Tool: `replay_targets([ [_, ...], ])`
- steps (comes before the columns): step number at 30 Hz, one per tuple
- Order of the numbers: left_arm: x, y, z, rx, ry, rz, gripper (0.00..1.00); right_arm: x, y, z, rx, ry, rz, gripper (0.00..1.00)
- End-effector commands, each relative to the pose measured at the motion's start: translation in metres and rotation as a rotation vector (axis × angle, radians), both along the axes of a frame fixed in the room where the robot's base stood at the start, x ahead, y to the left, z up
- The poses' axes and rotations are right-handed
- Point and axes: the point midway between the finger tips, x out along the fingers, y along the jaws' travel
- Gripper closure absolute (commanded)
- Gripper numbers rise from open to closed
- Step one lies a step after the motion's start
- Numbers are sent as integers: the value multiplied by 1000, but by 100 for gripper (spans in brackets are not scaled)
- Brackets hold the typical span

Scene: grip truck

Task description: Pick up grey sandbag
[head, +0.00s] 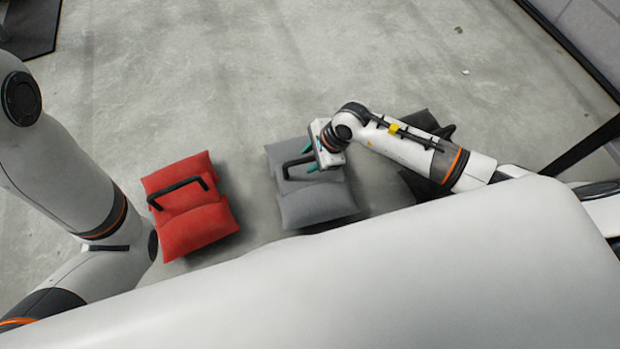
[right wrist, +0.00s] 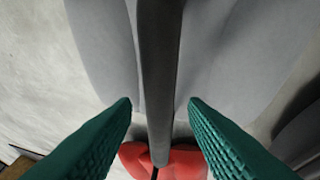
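The grey sandbag (head: 318,203) lies on the concrete floor in the middle of the head view, with a black handle (head: 291,167) across its top. My right gripper (head: 309,158) is over the bag at the handle. In the right wrist view the two green fingers (right wrist: 160,104) are apart, with the dark handle strap (right wrist: 160,60) running between them. A gap shows on each side of the strap. The grey bag (right wrist: 215,50) fills the background there. My left arm is at the left of the head view; its gripper is not visible.
A red sandbag (head: 198,224) with a black handle lies to the left of the grey one and also shows in the right wrist view (right wrist: 185,160). A black sandbag (head: 420,122) lies to the right, partly hidden behind my right arm. The floor beyond the bags is clear.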

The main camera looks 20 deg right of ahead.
Motion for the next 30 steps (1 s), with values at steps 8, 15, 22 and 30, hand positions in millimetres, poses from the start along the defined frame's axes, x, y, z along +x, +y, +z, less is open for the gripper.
replay_targets([
  [8, -7, 0, -1, 1, -20, 1, 44, 3, 4, -10, -1, -1, -1, 60],
  [15, -7, 0, -1, 1, -20, 1, 44, 2, 4, -10, -1, 0, -1, 60],
  [22, -7, -1, -3, 1, -20, 1, 44, 2, 4, -13, -1, 0, 0, 60],
  [30, -7, -1, -3, 2, -21, 1, 44, 2, 4, -15, 0, 0, 0, 60],
])
